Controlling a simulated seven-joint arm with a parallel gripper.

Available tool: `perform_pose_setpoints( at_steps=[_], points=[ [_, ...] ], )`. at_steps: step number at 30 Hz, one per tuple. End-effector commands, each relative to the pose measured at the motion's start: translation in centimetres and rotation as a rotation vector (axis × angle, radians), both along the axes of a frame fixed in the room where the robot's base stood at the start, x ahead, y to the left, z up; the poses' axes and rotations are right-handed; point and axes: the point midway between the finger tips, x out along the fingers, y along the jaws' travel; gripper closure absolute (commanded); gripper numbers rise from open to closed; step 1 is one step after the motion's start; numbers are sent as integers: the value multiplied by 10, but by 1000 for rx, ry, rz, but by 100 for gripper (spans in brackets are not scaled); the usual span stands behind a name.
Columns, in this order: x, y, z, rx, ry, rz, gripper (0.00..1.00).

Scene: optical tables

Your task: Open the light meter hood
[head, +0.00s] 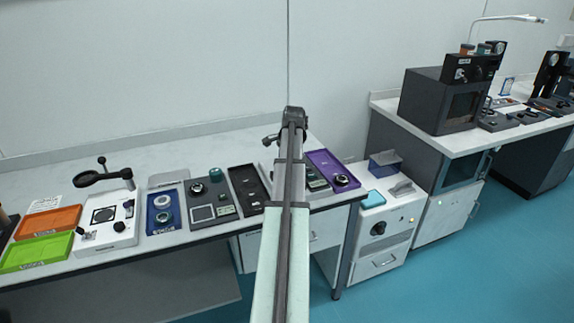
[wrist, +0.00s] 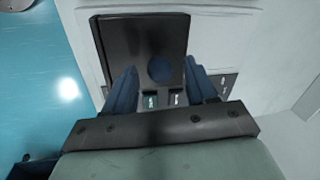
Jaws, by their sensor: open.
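In the wrist view a black rectangular panel (wrist: 143,38) with a round blue spot lies ahead of my gripper, and it looks like the light meter hood. My gripper (wrist: 161,75) is open, with one blue finger at each side of the panel's lower part. I cannot tell whether the fingers touch it. Two small labelled blocks show below the panel, between the fingers. In the head view my arm covers the middle of the bench, and the fingers and hood cannot be made out there.
A purple tray (head: 343,178) lies right of my arm, near the bench end. A black tray (head: 247,190) and a blue tray (head: 163,227) lie to the left. Farther left are an orange tray (head: 48,223) and a green tray (head: 36,252). A white cabinet (head: 383,243) stands beyond the bench end.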

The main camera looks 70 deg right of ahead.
Motion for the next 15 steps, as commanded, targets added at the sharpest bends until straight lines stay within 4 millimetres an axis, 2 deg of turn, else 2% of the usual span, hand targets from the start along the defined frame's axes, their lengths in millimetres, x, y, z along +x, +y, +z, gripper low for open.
perform_pose_setpoints(
  at_steps=[13,15],
  points=[
    [1,-1,-7,0,0,0,44],
    [1,-1,-7,0,0,0,49]
  ],
)
